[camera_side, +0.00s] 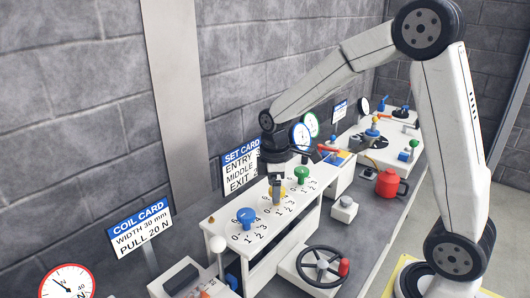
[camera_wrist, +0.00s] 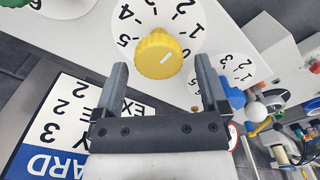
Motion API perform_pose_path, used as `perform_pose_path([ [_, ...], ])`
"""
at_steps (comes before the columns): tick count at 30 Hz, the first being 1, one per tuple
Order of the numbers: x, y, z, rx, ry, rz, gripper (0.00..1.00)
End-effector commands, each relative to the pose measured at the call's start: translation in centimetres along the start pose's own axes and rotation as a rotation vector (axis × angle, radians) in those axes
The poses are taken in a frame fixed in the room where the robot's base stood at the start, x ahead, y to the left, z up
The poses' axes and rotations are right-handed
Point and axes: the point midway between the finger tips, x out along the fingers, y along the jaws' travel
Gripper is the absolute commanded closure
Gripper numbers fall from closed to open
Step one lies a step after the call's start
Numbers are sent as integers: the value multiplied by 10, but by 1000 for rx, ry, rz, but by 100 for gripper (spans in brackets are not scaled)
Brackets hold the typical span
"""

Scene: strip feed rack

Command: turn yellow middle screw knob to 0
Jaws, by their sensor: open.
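The yellow middle knob (camera_wrist: 158,55) sits on a white numbered dial (camera_wrist: 128,28) in the wrist view. A white mark on its face slants toward the right side of the dial, roughly toward the low numerals. My gripper (camera_wrist: 160,64) is open, with one finger on each side of the knob in this view and a gap to both. In the side view my gripper (camera_side: 277,188) points down over the yellow knob, which is mostly hidden behind the fingers. I cannot tell whether the fingers reach down to knob height.
A blue knob (camera_side: 246,215) and a green knob (camera_side: 301,173) stand on either side on the white rack (camera_side: 262,238). A set card (camera_side: 240,168) stands behind it, partly covered by my arm.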

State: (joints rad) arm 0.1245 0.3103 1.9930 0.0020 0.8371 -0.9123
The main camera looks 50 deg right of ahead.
Motion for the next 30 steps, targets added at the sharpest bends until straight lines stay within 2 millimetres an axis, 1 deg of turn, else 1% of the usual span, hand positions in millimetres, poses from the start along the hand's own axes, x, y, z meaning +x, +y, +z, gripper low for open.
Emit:
perform_pose_path([
  [1,0,0,0,0,0,0,7],
  [2,0,0,0,0,0,0,10],
  [3,0,0,0,0,0,0,23],
  [5,0,0,0,0,0,0,42],
  [6,0,0,0,0,0,0,54],
  [8,0,0,0,0,0,0,73],
  [9,0,0,0,0,0,0,86],
  [10,0,0,0,0,0,0,96],
  [11,0,0,0,0,0,0,100],
  [20,-1,0,0,26,0,0,100],
  [26,-1,1,0,103,-2,0,100],
  [30,-1,2,0,190,-2,0,100],
])
